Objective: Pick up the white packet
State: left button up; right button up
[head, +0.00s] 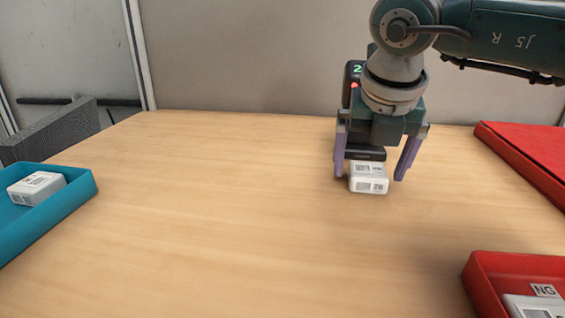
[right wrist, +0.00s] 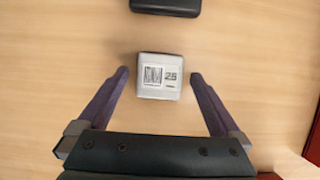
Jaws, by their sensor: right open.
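The white packet (head: 368,178) lies on the wooden table, with printed labels on its top and front. My right gripper (head: 371,177) is above it, pointing down and open, with one purple finger on each side of the packet in the head view. In the right wrist view the packet (right wrist: 160,76) sits just beyond and between the fingertips (right wrist: 160,75), with gaps on both sides. I see no contact. My left gripper is not in view.
A black scanner device (head: 365,153) stands right behind the packet. A blue tray (head: 75,205) holding another white packet (head: 37,188) is at left. A red NG tray (head: 500,264) with a white packet is at front right. A red object (head: 530,150) lies back right. The table's middle is clear.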

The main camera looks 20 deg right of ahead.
jog(key=shift+w+f, duration=0.1)
jog(key=shift+f, duration=0.15)
grip_shut()
jog(key=shift+r, duration=0.1)
dwell(0.6)
jog(key=shift+r, duration=0.1)
